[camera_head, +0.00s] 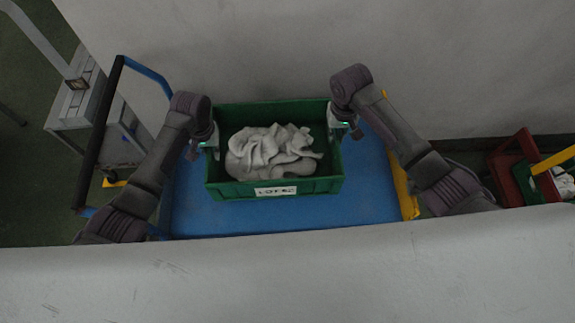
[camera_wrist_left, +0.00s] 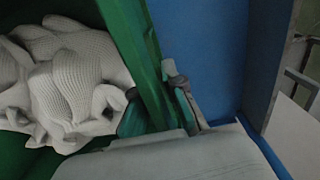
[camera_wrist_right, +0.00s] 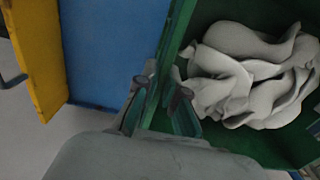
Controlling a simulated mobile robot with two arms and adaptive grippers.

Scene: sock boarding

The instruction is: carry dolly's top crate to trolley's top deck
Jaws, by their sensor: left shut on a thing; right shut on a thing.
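A green crate (camera_head: 228,190) with a white label and pale grey socks (camera_head: 270,150) in it is over the blue deck (camera_head: 370,205) of the trolley. I cannot tell whether the crate touches the deck. My left gripper (camera_head: 211,142) is shut on the crate's left wall; in the left wrist view its fingers (camera_wrist_left: 155,105) straddle the green wall. My right gripper (camera_head: 338,126) is shut on the right wall; in the right wrist view its fingers (camera_wrist_right: 158,105) stand either side of it. The crate looks level.
The trolley's dark push handle (camera_head: 98,140) with blue tubes stands at the left. A yellow edge (camera_head: 404,190) runs along the deck's right side. A red and green stack (camera_head: 520,170) is at the far right. A grey machine (camera_head: 95,105) stands behind the handle. Bare deck shows around the crate.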

